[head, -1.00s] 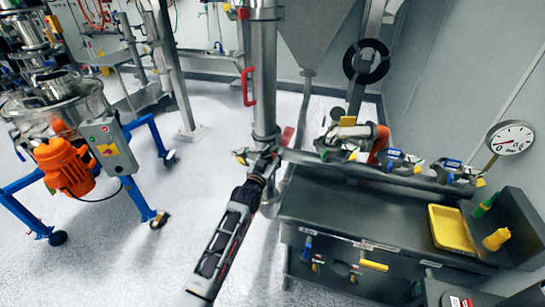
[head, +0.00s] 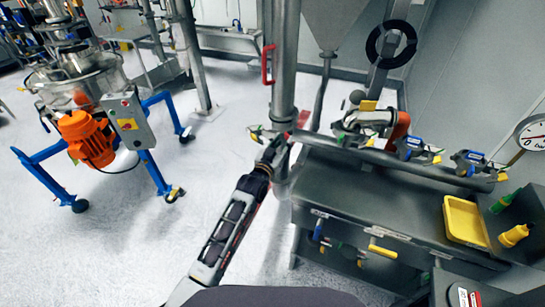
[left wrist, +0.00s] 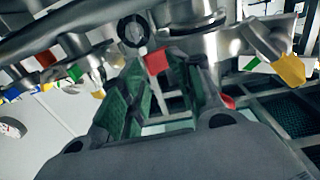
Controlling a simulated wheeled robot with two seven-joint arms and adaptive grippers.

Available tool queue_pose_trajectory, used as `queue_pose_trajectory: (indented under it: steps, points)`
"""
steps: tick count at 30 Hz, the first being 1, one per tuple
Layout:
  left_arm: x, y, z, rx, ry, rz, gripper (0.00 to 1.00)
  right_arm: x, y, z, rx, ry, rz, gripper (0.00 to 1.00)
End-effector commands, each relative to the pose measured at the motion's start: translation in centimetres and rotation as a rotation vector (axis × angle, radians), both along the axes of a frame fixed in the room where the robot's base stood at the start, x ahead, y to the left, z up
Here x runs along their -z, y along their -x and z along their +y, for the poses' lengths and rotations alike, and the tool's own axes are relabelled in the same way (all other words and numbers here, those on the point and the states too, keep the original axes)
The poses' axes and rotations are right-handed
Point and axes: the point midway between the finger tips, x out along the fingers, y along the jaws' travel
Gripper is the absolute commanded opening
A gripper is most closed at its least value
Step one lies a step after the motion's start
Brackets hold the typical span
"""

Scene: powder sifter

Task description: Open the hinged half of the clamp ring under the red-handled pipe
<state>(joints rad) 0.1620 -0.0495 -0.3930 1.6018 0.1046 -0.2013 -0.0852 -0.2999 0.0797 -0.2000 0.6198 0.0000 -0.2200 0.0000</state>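The vertical steel pipe (head: 285,60) with the red handle (head: 267,65) stands in the upper middle of the head view. At its lower end, a clamp fitting with coloured tabs (head: 257,132) shows beside the pipe. My left gripper (head: 274,148) is just below and in front of that fitting, partly covering it. In the left wrist view, my left gripper's green-padded fingers (left wrist: 158,85) stand apart. A red tab (left wrist: 156,62) shows between the fingertips; I cannot tell whether they touch it. The ring's hinge and exact state are hidden. My right gripper is not in view.
A dark bench (head: 370,205) with a horizontal pipe and more clamps stands at right, with a yellow tray (head: 466,220). An orange motor (head: 88,138) on a blue wheeled frame (head: 40,172) stands at left. The floor between them is clear.

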Motion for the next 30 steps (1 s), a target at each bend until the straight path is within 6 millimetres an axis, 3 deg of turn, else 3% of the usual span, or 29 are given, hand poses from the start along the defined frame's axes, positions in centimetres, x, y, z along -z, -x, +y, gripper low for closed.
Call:
queue_pose_trajectory:
  steps: [21, 30]
  points:
    - [-0.4, 6.2, 2.8, 0.000, 0.002, -0.008, 0.31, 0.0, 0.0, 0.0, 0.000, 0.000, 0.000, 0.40]
    - [-0.5, 7.5, 3.4, 0.001, 0.004, -0.009, 0.31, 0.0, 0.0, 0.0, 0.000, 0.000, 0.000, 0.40]
